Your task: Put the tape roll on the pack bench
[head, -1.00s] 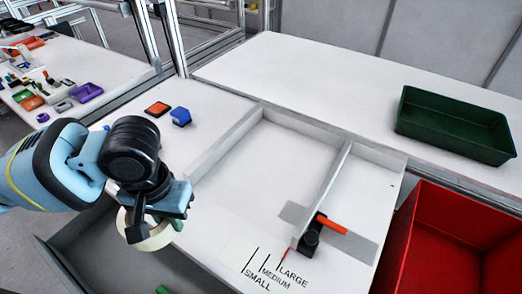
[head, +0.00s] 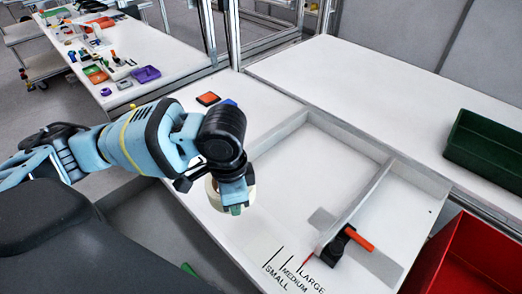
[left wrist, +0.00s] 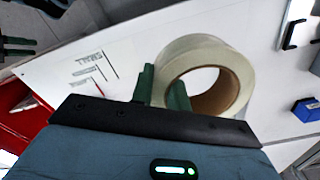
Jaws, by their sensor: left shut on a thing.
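The tape roll (left wrist: 232,65) is a pale cream ring with a brown core. In the left wrist view my left gripper (left wrist: 165,85) has its green fingers on the roll's wall, one finger inside the core. In the head view the tape roll (head: 213,192) hangs below my left gripper (head: 237,205), over the near left part of the white bench top (head: 235,235). The arm hides part of the roll. I cannot tell which surface is the pack bench.
A white frame with a divider (head: 365,195) lies on the bench, with a black clamp with an orange handle (head: 345,242). A green tray (head: 490,145) and a red bin (head: 470,265) are at right. Size marks (head: 290,270) are at the front. The back surface (head: 360,85) is mostly clear.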

